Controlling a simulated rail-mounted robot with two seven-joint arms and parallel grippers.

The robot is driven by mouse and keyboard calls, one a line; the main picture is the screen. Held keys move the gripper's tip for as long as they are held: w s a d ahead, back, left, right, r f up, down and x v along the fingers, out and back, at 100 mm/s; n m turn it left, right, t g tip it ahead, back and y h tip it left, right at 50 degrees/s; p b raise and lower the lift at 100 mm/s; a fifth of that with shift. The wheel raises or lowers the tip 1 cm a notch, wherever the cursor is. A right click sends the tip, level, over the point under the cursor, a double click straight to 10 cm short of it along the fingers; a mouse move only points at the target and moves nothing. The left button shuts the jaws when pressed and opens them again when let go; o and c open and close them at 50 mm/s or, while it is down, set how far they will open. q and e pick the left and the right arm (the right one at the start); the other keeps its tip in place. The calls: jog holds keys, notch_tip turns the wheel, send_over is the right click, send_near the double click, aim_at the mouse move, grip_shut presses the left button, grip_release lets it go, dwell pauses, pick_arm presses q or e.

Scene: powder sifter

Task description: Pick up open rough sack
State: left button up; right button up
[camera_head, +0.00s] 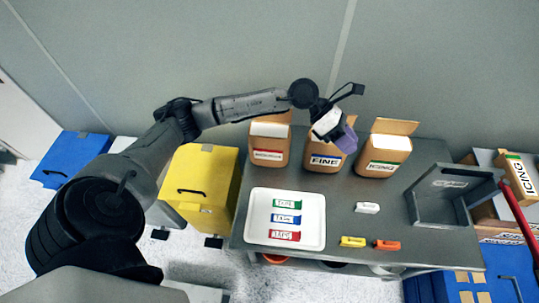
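Three open brown sacks stand in a row along the back of the grey table. The left sack (269,147) has a red label too small to read surely. It may be the rough sack. The middle sack (323,160) has a blue label reading FINE, and the right sack (383,155) has a green label reading ICING. My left gripper (343,140) is above the middle sack, to the right of the red-labelled one, and hides part of the FINE sack's top. Its fingers are too small and angled to tell whether they are open. My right gripper is not in view.
A white tray (257,233) with green, blue and red tags lies at the table's front left. White (367,208), yellow (352,242) and orange (386,244) blocks lie mid-table. A grey open bin (424,211) is at the right. A yellow box (205,175) stands left.

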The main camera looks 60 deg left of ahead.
pick_arm(q)
jog(key=s+a+f+g+y+b, duration=0.1)
jog(key=a+y, duration=0.3)
jog(key=a, duration=0.5)
jog(key=s+a+g+y+b, duration=0.2)
jog(key=a+y+b, duration=0.1)
jog(key=a, duration=0.7)
jog(key=s+a+f+g+y+b, duration=0.1)
jog(key=a+y, duration=0.3)
jog(key=a, duration=0.5)
jog(key=shift+s+a+f+g+y+b, duration=0.3)
jog(key=shift+s+a+g+b, duration=0.1)
jog(key=shift+s+b, duration=0.35)
send_over(271, 121)
notch_tip(271, 121, down, 5)
jog(key=shift+w+a+f+b, duration=0.1)
jog(key=shift+a+b, duration=0.05)
jog(key=shift+b, duration=0.2)
jog(key=shift+f, duration=3.25)
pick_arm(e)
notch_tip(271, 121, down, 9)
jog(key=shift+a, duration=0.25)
pick_arm(q)
jog(key=shift+c, duration=0.4)
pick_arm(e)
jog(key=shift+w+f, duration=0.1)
